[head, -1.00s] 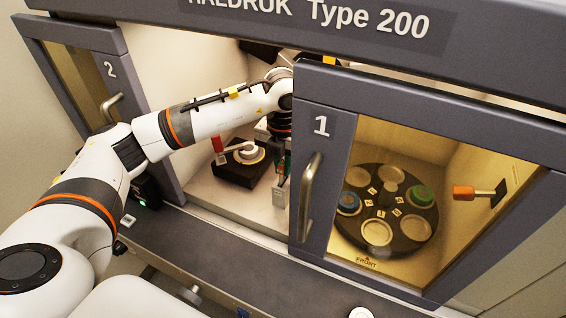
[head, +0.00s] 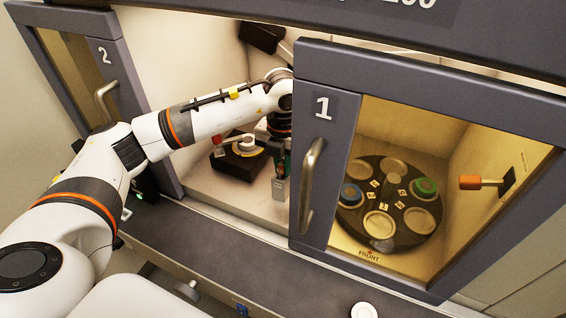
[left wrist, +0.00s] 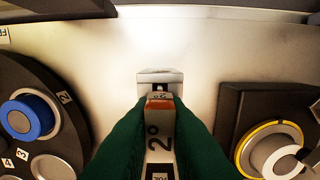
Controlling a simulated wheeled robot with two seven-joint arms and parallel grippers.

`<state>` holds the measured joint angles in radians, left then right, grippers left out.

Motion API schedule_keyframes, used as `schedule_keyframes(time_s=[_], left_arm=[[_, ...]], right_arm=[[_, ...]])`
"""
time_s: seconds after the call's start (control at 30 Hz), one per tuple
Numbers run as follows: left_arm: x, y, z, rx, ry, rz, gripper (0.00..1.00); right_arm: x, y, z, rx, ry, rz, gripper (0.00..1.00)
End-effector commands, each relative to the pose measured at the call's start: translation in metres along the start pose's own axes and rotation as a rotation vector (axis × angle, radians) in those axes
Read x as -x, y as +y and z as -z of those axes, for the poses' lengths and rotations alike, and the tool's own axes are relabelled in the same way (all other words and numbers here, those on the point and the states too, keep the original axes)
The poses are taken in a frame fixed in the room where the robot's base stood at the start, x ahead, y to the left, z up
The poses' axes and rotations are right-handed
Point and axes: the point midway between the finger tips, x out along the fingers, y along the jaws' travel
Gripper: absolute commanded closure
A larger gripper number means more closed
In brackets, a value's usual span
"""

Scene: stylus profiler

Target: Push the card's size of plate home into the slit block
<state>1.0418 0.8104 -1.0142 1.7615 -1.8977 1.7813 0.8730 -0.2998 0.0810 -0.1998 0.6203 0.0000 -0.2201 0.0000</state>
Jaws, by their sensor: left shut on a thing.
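My left gripper (left wrist: 157,135) is shut on a pale plate (left wrist: 160,150) marked "2°", with an orange band (left wrist: 160,102) across its far end. Green finger pads press on both sides of the plate. A small grey metal block (left wrist: 158,77) stands just beyond the plate's far end, in line with it; it looks like the slit block. I cannot tell whether the plate is inside its slit. In the head view, my left gripper (head: 281,168) is low inside the open bay, left of door 1, partly hidden by the arm. No card is readable. My right gripper is not in view.
A dark turntable (head: 388,245) with several round discs sits behind door 1 (head: 321,150), right of the gripper. A dark base with a yellow-ringed dial (left wrist: 272,140) stands on the other side. An orange-handled part (head: 472,182) sticks out from the right wall.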

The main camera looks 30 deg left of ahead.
Motion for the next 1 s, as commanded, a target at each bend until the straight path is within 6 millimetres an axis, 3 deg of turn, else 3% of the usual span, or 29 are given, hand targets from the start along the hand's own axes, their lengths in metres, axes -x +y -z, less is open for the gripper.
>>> schedule_keyframes(time_s=[0.37,0.4,0.53,1.0], left_arm=[[-0.001,0.0001,-0.0006,0.0,-0.002,0.001,1.0],[-0.0011,0.0002,-0.0006,0.0,-0.002,0.0,0.8],[-0.0011,0.0003,-0.0006,-0.001,-0.002,0.0,0.61],[-0.0004,0.0003,-0.0004,-0.001,-0.001,0.0,0.65]], right_arm=[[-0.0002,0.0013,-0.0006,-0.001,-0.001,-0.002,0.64],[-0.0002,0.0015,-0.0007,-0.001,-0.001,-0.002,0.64],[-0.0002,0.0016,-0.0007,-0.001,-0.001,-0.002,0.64],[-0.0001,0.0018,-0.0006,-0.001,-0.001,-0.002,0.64]])
